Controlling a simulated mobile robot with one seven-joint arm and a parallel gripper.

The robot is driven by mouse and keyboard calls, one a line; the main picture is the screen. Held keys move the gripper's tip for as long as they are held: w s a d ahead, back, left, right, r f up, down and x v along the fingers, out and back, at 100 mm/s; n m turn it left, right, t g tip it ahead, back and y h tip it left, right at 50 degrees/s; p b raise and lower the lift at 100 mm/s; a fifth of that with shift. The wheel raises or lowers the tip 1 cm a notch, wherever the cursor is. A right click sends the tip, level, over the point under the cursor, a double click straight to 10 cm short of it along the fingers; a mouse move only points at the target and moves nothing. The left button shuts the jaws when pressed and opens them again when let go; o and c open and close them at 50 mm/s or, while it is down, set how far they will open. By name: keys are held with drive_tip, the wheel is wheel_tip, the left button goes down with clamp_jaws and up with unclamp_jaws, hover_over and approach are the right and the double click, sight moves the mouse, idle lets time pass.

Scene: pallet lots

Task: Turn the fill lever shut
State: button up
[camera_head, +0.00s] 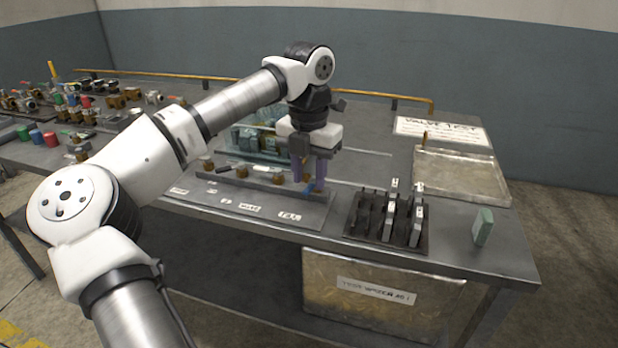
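My gripper (308,184) points down over the right end of the valve test rig (250,186), behind the "FILL" label (290,216). Its two purple fingers are apart with a gap between them. A small blue part, which looks like the fill lever (314,188), shows low at the right fingertip. I cannot tell whether a finger touches it, or which way the lever points. A brass fitting (278,179) sits just left of the fingers. The gripper and arm hide part of the rig behind them.
A black rack (387,236) with grey upright pieces stands to the right, with a green block (483,227) beyond it. A shallow metal tray (460,178) and a "VALVE TEST" sign (441,131) lie behind. Several valves and coloured cylinders (36,135) crowd the left table.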

drive_tip(key=shift+f, duration=0.6)
clamp_jaws()
